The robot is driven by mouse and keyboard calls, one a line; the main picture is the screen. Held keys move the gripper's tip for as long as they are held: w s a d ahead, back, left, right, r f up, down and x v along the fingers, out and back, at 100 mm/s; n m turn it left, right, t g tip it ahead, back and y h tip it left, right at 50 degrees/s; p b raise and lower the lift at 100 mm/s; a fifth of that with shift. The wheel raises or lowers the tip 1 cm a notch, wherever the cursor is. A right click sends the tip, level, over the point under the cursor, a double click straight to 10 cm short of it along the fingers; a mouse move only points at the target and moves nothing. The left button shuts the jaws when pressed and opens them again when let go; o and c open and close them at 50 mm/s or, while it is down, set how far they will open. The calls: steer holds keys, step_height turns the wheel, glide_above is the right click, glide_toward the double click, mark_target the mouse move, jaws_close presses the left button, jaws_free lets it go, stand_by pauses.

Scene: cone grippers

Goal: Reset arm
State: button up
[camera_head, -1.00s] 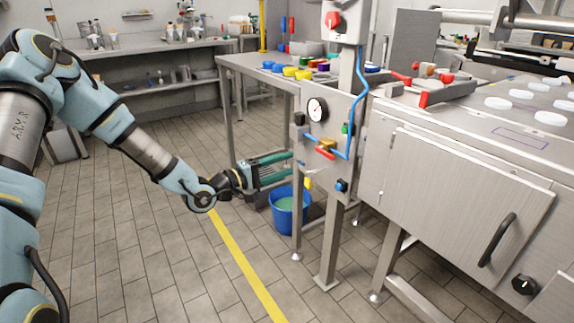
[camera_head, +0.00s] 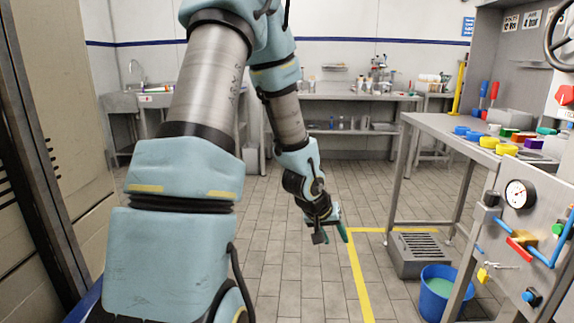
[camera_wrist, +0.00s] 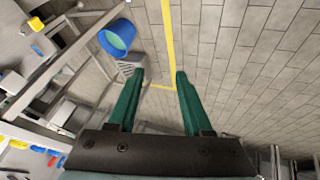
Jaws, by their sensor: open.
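My arm reaches forward and down in the head view, with my gripper (camera_head: 332,234) hanging over the tiled floor, left of the steel table. In the wrist view my gripper (camera_wrist: 158,76) shows two green fingers standing apart. Nothing is between them but floor tiles and part of a yellow floor line (camera_wrist: 168,40). My gripper touches nothing that I can see.
A steel table (camera_head: 440,124) with coloured lids and a panel with a gauge (camera_head: 519,194) are at right. A large cabinet (camera_head: 62,120) is close at left. The middle floor is clear.

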steer(key=s+a+r+n+g+y, duration=0.1)
steer(key=s+a+r, duration=0.25)
steer(key=a, duration=0.25)
steer(key=s+a+r+g+y, duration=0.1)
steer(key=s+a+r+y, duration=0.15)
steer(key=s+a, duration=0.35)
steer(key=s+a+r+n+y, duration=0.1)
steer(key=s+a+r, duration=0.2)
steer(key=a, duration=0.4)
step_height(320, 180, up, 14)
steer(key=p, duration=1.4)
steer(key=shift+w, duration=0.4)
